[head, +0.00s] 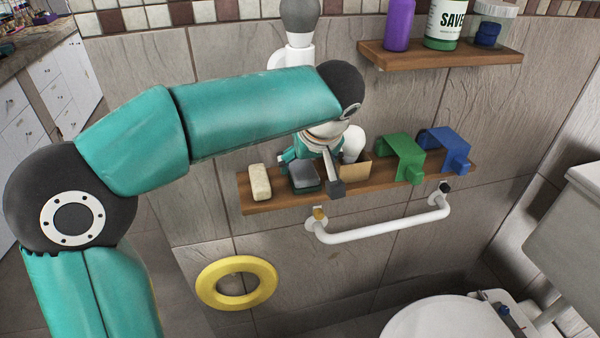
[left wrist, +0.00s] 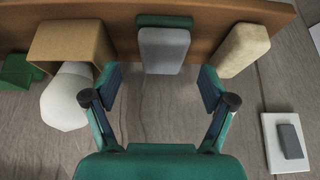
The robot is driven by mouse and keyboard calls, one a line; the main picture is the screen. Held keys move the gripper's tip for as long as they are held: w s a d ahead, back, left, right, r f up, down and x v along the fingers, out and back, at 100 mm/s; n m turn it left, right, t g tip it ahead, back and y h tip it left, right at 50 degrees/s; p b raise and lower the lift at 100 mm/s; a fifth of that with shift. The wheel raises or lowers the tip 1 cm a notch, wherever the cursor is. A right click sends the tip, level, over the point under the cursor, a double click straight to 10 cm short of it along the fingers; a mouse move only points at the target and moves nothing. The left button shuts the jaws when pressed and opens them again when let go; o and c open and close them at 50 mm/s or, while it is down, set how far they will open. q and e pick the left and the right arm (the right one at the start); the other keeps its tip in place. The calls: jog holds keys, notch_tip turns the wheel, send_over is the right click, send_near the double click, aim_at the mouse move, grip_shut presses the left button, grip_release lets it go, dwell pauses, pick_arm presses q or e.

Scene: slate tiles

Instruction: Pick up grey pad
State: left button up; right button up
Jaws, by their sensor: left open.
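The grey pad (head: 305,173) sits on a dark green base on the lower wooden shelf in the head view. In the left wrist view the grey pad (left wrist: 163,50) is upper centre, with the green base showing along its far edge. My left gripper (head: 312,170) is open at the shelf, partly hidden by its own wrist. In the left wrist view the open left gripper (left wrist: 159,80) has one finger on each side of the pad's near end, with gaps to both; nothing is held. My right gripper is not in view.
A cream bar (head: 260,182) lies left of the pad. A tan holder (left wrist: 75,48) with a white rounded thing (left wrist: 66,97) stands on its other side. Green (head: 403,155) and blue (head: 446,148) brackets sit farther right. A white rail (head: 385,231) runs below the shelf (head: 285,200).

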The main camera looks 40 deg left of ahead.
aim_at(304, 169)
pick_arm(q)
jog(key=shift+x, duration=1.6)
jog(key=shift+s+a+r, duration=0.1)
jog(key=shift+c, duration=0.3)
jog(key=c, duration=1)
jog(key=shift+r, duration=0.1)
jog(key=shift+r, duration=0.5)
notch_tip(304, 169, up, 2)
jog(key=shift+r, duration=0.1)
jog(key=s+d+b, duration=0.1)
jog(key=s+d, duration=0.3)
jog(key=s+d+b, duration=0.1)
jog(key=s+d, duration=0.2)
jog(key=d, duration=0.2)
jog(key=s+d+b, duration=0.1)
jog(key=s+d, duration=0.3)
jog(key=shift+s+d, duration=0.3)
jog(key=shift+s, duration=0.05)
